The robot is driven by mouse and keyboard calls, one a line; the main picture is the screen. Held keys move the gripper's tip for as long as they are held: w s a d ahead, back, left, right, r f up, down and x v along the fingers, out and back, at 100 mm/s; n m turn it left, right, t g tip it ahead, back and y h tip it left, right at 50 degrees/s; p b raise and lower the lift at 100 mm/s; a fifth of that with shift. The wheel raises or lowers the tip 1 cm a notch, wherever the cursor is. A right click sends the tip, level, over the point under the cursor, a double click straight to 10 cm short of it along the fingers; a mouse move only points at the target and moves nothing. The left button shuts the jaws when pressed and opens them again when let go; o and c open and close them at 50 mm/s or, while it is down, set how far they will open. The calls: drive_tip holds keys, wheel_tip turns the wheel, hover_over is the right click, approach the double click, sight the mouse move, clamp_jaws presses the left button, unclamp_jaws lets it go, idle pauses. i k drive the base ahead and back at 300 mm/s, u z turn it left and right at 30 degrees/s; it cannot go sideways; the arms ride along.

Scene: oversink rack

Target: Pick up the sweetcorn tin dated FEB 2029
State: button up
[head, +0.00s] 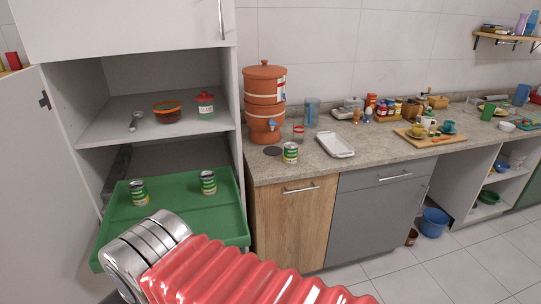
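Three similar green, yellow and silver tins are in the head view. One tin (139,192) stands upright at the left on a green tray (185,225), and a second tin (208,182) stands upright farther right on it. A third tin (290,152) stands upright near the front left edge of the counter. The labels are too small to read, so I cannot tell which is dated FEB 2029. My arm crosses the bottom of the view in front of the tray; my gripper's fingers do not show.
The tray sticks out of an open white cabinet (88,68). A shelf (160,130) above it holds a red-lidded jar (205,105) and an orange bowl (167,111). On the counter (380,150) stand a clay water dispenser (265,100) and a white dish (335,145).

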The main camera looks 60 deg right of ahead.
sight(291, 148)
drive_tip(key=u, duration=2.5)
drive_tip(key=k, duration=2.9)
drive_tip(key=z, duration=0.05)
